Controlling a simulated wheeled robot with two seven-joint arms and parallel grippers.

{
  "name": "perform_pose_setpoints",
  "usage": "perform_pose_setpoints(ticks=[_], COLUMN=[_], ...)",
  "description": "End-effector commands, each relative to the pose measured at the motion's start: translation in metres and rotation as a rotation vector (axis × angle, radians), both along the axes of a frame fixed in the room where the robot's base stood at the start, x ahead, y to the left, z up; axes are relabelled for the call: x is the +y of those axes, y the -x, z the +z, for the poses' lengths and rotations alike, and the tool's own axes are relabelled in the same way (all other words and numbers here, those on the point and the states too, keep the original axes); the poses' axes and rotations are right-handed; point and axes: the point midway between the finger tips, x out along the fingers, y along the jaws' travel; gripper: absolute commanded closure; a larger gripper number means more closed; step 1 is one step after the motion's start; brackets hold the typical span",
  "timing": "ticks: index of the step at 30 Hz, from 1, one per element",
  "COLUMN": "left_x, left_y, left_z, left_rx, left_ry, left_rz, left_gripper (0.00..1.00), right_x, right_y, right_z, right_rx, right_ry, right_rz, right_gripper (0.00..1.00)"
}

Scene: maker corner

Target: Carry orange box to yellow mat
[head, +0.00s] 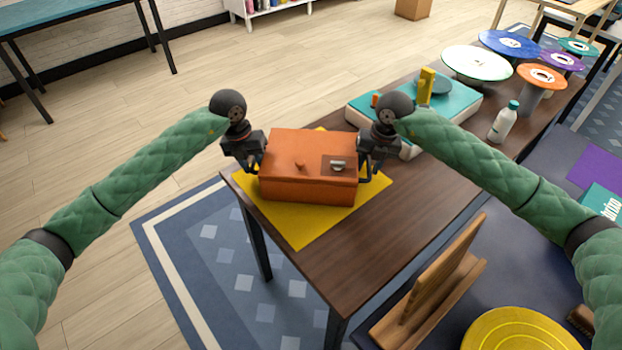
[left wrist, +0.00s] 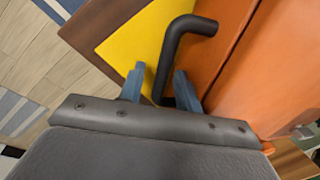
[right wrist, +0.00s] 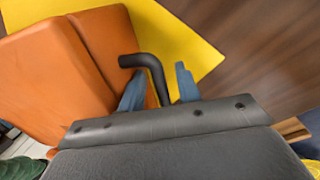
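The orange box (head: 300,178) appears to rest on the yellow mat (head: 304,230) at the left end of the brown table. Mat shows around it. A black bent handle sticks out at each side of the box. My left gripper (head: 256,164) is at the left handle (left wrist: 188,24), with its fingers apart on either side of the bar and small gaps showing. My right gripper (head: 366,170) is at the right handle (right wrist: 142,60), its fingers likewise apart around the bar. The box's underside is hidden.
A teal-topped case (head: 452,100) with a yellow piece on it lies right behind the box. A white bottle (head: 503,122) and several coloured discs on stands are farther back. A wooden stand (head: 440,280) is at the front right. The table's front middle (head: 400,225) is clear.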

Motion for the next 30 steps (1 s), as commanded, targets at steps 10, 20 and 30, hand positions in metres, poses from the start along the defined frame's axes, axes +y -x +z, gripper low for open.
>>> perform_pose_setpoints(ticks=[10,20,30], left_x=[0.004,0.011,0.014], left_y=[-0.001,-0.002,-0.002], left_z=[0.022,0.064,0.079], left_rx=[-0.002,-0.001,0.0], left_ry=[0.001,0.0,0.0], left_rz=[0.0,0.0,0.0], left_gripper=[0.66,0.66,0.66], right_x=[0.001,0.001,0.0], right_y=[0.0,0.0,0.0], right_z=[0.0,0.0,0.007], right_rx=[0.0,0.001,-0.001], right_ry=[-0.001,-0.001,-0.002], right_rz=[0.001,0.001,0.001], right_gripper=[0.66,0.66,0.66])
